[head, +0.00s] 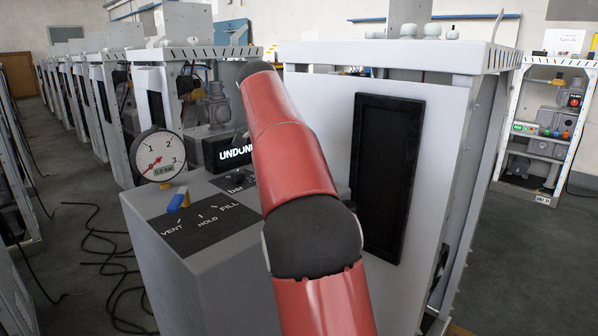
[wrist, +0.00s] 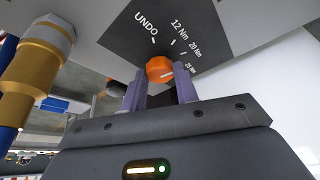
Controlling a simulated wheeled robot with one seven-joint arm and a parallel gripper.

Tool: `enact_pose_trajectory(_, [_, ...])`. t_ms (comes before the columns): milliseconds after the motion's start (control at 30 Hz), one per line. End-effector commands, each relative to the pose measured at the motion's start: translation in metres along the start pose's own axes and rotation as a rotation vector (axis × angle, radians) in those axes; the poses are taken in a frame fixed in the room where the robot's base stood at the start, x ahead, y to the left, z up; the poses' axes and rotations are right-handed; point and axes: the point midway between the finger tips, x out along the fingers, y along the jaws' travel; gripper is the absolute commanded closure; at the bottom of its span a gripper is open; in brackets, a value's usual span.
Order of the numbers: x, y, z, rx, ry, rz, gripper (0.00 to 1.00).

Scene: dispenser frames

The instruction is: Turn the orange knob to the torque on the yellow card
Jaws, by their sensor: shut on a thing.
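The orange knob (wrist: 160,69) is on a dark dial panel (wrist: 146,35) in the wrist view. The panel is marked UNDO, 12 Nm, 20 Nm and a third, smaller torque label that is hard to read. A white mark on the knob points to the right, roughly toward that third label. My gripper (wrist: 160,80) is shut on the knob, one purple-grey finger on each side. In the head view my red arm hides the gripper and knob. I cannot make out a yellow card in either view.
In the head view a grey cabinet (head: 200,270) carries a round gauge (head: 157,156), a blue-and-yellow lever (head: 179,200) by VENT, HOLD and FILL marks, and a partly hidden display (head: 228,152). A brass-coloured fitting (wrist: 38,58) stands left of the gripper in the wrist view.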

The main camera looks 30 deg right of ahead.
Motion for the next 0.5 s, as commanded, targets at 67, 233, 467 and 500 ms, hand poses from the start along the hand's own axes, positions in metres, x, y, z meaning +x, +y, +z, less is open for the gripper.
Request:
enact_pose_trajectory(67, [-0.0003, -0.0013, 0.0006, 0.033, 0.000, 0.012, 0.93])
enact_pose_trajectory(233, [-0.0005, -0.0016, 0.0002, 0.088, 0.000, 0.034, 0.93])
enact_pose_trajectory(467, [-0.0008, -0.0016, 0.0002, 0.116, -0.001, 0.046, 0.93])
enact_pose_trajectory(500, [-0.0008, -0.0016, 0.0002, 0.118, -0.001, 0.046, 0.93])
